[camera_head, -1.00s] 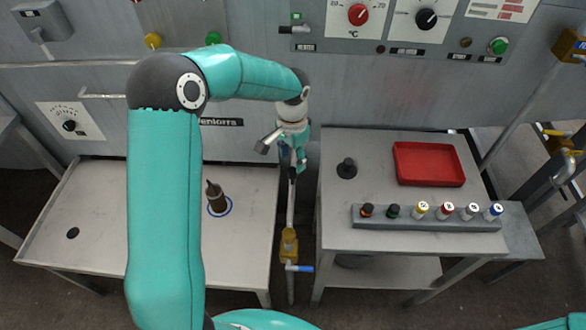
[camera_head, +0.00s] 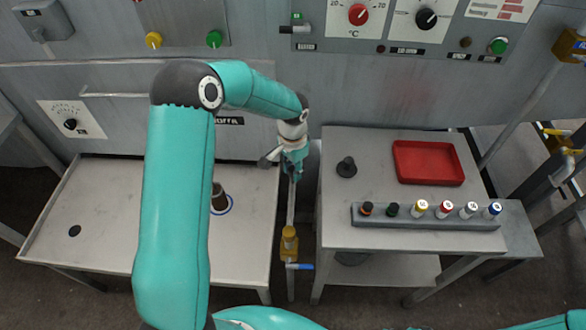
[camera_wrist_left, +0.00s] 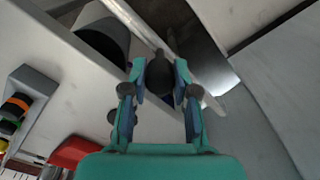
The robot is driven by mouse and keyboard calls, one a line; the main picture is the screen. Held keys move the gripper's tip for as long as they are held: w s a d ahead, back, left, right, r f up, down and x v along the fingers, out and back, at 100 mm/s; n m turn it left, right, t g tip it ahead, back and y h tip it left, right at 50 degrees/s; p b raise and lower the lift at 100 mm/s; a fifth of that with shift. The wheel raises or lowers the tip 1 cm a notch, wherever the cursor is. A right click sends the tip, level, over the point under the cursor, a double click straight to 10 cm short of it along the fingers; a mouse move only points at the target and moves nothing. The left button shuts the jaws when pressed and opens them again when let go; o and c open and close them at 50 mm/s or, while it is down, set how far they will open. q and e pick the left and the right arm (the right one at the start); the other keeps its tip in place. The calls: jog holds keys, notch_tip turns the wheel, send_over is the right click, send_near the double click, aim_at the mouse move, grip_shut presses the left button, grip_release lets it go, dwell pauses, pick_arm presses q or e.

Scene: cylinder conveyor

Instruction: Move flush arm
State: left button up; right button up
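In the left wrist view, a black bulb-shaped knob (camera_wrist_left: 160,76) sits between the two fingers of my left gripper (camera_wrist_left: 160,84). Both pads lie close against its sides, with no clear gap. The knob appears to belong to the flush arm, a metal bar (camera_wrist_left: 138,24) running behind it. In the head view, my left gripper (camera_head: 292,172) points down over the gap between the two tables. A thin upright metal pipe (camera_head: 291,205) shows below it; the gripper hides the knob there. My right gripper is not in view.
The right table (camera_head: 330,215) carries a red tray (camera_head: 401,174), a black knob-like piece (camera_head: 347,167) and a grey rack (camera_head: 430,220) with several capped cylinders. A yellow valve (camera_head: 289,243) stands between the tables. The left table (camera_head: 100,210) holds a dark cylinder (camera_head: 219,200) in a blue ring.

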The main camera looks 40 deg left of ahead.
pick_arm(q)
grip_shut()
jog(key=shift+a, duration=0.1)
jog(key=s+a+n+b, duration=0.7)
jog(key=s+n+b, duration=0.3)
jog(key=s, duration=0.1)
jog(key=shift+s+a, duration=0.2)
jog(key=shift+s, duration=0.1)
jog(key=shift+n, duration=0.3)
jog(key=o, duration=0.9)
grip_release()
jog(key=shift+c, duration=0.2)
